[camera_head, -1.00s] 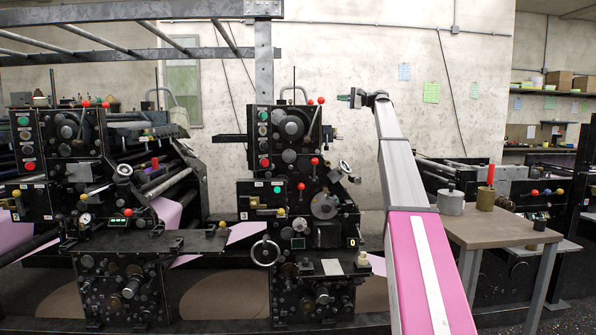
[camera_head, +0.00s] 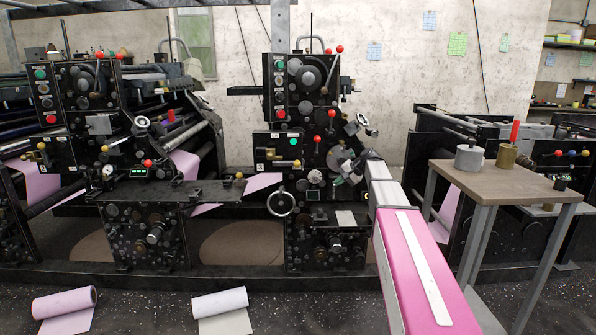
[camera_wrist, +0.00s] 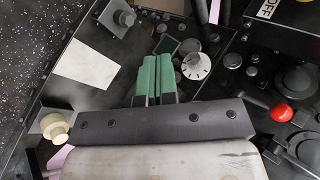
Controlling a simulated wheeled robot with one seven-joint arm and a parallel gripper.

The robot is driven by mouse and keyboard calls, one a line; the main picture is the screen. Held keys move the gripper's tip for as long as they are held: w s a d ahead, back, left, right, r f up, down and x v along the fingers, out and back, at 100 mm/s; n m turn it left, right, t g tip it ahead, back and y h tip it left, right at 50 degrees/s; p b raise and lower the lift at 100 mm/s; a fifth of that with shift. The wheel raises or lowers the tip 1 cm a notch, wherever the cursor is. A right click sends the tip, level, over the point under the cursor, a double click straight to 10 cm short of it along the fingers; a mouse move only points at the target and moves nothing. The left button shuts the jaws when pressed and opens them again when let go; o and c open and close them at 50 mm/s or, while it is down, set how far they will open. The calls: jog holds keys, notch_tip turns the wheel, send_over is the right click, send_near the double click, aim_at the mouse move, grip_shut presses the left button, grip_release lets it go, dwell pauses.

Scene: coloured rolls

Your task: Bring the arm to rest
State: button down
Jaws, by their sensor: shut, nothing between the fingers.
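My arm, pink and grey, reaches forward from the lower right in the head view. My gripper (camera_head: 345,166) is at its far end, in front of the black machine column (camera_head: 303,120). In the wrist view my gripper (camera_wrist: 156,82) shows two green fingers close together, shut, with nothing between them. The machine's black panel with knobs and a white dial (camera_wrist: 197,66) lies beyond the fingertips. I cannot tell the exact gap to the panel.
A pink roll (camera_head: 64,302) and a white roll (camera_head: 220,303) lie on the speckled floor at the lower left. A brown table (camera_head: 505,179) at the right holds a grey canister (camera_head: 469,158) and a brass canister (camera_head: 506,156). Open floor shows in front of the machines.

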jog(key=s+f+n+g+h, duration=0.1)
jog(key=s+f+h, duration=0.2)
jog(key=s+f, duration=0.5)
jog(key=s+d+f+n+g+h, duration=0.1)
jog(key=s+f+n+h, duration=0.1)
jog(key=s+f, duration=0.7)
jog(key=s+f+n+g+h, duration=0.1)
jog(key=s+f+h, duration=0.2)
jog(key=s+f, duration=0.6)
jog(key=s, duration=1)
jog(key=shift+s+d+f+g+h, duration=0.2)
jog(key=shift+s+g+h, duration=0.1)
jog(key=shift+s+g, duration=0.1)
